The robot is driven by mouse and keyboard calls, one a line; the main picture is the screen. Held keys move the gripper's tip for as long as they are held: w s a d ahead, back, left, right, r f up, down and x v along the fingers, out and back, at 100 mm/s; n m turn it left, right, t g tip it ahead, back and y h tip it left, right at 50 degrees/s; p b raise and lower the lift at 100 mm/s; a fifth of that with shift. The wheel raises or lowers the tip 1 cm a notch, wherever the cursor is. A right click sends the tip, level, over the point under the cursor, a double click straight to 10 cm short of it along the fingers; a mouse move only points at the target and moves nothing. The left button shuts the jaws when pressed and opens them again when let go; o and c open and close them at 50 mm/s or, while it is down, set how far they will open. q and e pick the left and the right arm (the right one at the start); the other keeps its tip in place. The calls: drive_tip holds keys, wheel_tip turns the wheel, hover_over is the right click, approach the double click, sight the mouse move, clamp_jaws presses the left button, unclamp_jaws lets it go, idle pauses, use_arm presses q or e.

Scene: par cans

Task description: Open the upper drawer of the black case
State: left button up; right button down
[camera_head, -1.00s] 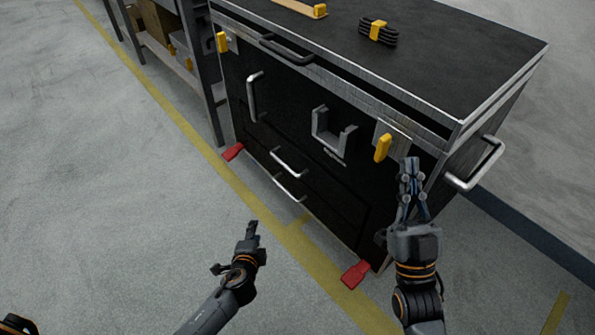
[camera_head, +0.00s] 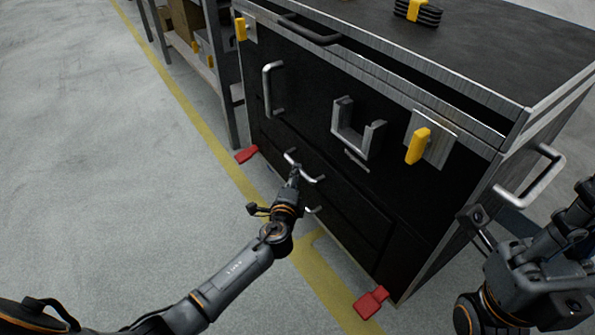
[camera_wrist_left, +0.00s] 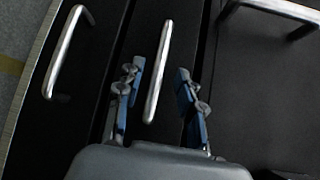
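The black case (camera_head: 400,200) stands at the right in the head view, its drawer front facing me. The upper drawer's silver handle (camera_head: 308,172) is on the low part of that front, and the drawer looks closed. The lower drawer's handle (camera_head: 312,210) is partly hidden behind my left gripper (camera_head: 295,172). In the left wrist view, my left gripper (camera_wrist_left: 160,90) is open, with the upper handle (camera_wrist_left: 158,65) showing between its fingers, not clamped. The lower handle (camera_wrist_left: 68,50) lies left of them. My right gripper (camera_head: 478,228) is by the case's right side, its fingers unclear.
A side handle (camera_head: 532,178) sticks out near my right gripper. Yellow latches (camera_head: 418,146) and a grey bracket (camera_head: 357,132) are on the upper front. Red feet (camera_head: 371,302) jut onto the floor. A shelf (camera_head: 222,80) stands behind left; floor at left is clear.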

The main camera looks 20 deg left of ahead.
use_arm(q)
drive_tip(key=w, duration=0.1)
drive_tip(key=w+b, duration=0.1)
drive_tip(key=w, duration=0.2)
drive_tip(key=shift+w+a+f, duration=0.3)
drive_tip(key=shift+w+f, duration=0.1)
clamp_jaws()
